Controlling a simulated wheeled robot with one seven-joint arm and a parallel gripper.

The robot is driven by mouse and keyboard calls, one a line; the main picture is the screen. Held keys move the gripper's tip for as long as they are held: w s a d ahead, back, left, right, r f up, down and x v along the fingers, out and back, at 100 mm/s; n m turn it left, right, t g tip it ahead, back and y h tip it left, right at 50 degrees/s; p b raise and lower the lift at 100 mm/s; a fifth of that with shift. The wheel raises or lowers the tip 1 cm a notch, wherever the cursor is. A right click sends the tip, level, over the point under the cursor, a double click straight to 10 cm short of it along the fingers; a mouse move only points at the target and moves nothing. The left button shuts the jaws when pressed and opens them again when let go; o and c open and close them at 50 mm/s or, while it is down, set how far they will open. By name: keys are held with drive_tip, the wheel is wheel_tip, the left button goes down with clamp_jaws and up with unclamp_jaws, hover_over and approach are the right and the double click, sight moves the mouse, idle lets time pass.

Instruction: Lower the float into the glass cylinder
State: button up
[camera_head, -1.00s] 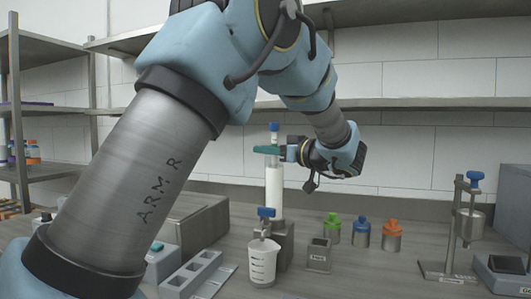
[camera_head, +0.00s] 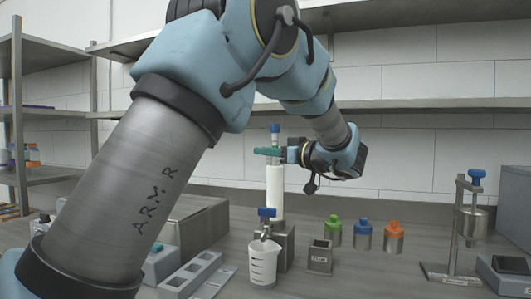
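The tall white cylinder (camera_head: 275,190) stands upright at the back middle of the bench, and I take it for the glass cylinder. A slim upright piece with a blue top (camera_head: 275,128), seemingly the float, stands in line above it. My gripper (camera_head: 268,151) reaches in from the right, its teal fingers level across this piece just above the cylinder's top. The fingers show edge-on, so their gap and grip are not visible. I cannot tell whether the float's lower end is inside the cylinder.
In front stand a blue-handled tap (camera_head: 267,212) and a white beaker (camera_head: 263,263). A small grey box (camera_head: 320,256) and green-, blue- and orange-capped bottles (camera_head: 393,238) stand to the right. Further right is a metal stand (camera_head: 457,230). A shelf (camera_head: 420,103) runs along the wall.

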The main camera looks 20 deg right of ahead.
drive_tip(key=b+v, duration=0.2)
drive_tip(key=v, duration=0.9)
drive_tip(key=shift+s, duration=0.1)
